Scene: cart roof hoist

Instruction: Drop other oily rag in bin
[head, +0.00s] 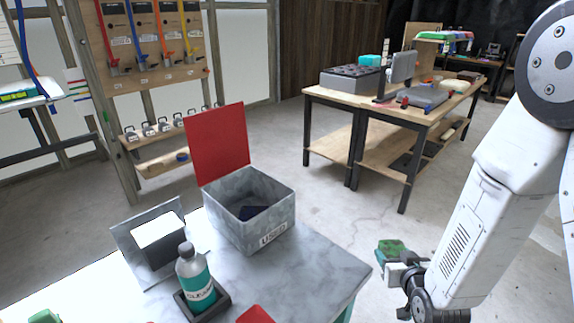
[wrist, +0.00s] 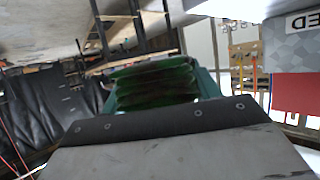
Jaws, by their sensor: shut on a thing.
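My gripper (head: 392,256) is at the right in the head view, off the table's right edge, shut on a green rag (head: 391,245). In the wrist view the dark green, folded rag (wrist: 152,84) sits between the fingers. The bin (head: 250,217) is a grey metal box marked USED on the marble-look table, with its red lid (head: 218,143) standing open. A dark blue cloth (head: 252,212) lies inside it. My gripper is apart from the bin, to its right. The bin also shows upside down at the wrist view's upper right (wrist: 290,45).
On the table (head: 310,268) are a cleaner bottle (head: 193,272) in a dark tray, a grey angled stand (head: 127,243), a red item (head: 256,315) and a green item (head: 44,316) at the front. A workbench (head: 428,116) stands behind. The tabletop right of the bin is clear.

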